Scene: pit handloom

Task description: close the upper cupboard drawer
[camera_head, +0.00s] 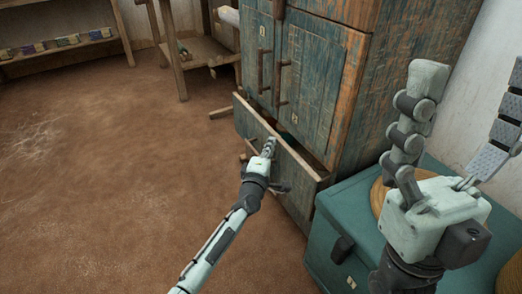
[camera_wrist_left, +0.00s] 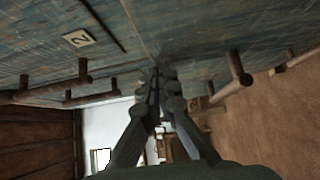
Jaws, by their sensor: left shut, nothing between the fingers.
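The weathered blue-green wooden cupboard (camera_head: 313,75) has a drawer (camera_head: 297,168) pulled partly out below its doors. A dark gap shows behind the drawer's top edge, with a little of its inside visible. My left gripper (camera_head: 268,146) is shut and empty in front of the drawer front, overlapping it in the picture; I cannot tell whether it touches. In the left wrist view the shut fingers (camera_wrist_left: 157,78) are close to blue-green wood panels (camera_wrist_left: 190,30) with peg-like handles. My right gripper (camera_head: 472,75) is open and empty at the right, above a teal chest.
The teal chest (camera_head: 335,225) stands beside the cupboard, with a round straw-coloured thing (camera_head: 378,195) on top. A wooden stand (camera_head: 200,50) and a low shelf (camera_head: 60,48) with small coloured items are at the back. The brown floor at left is clear.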

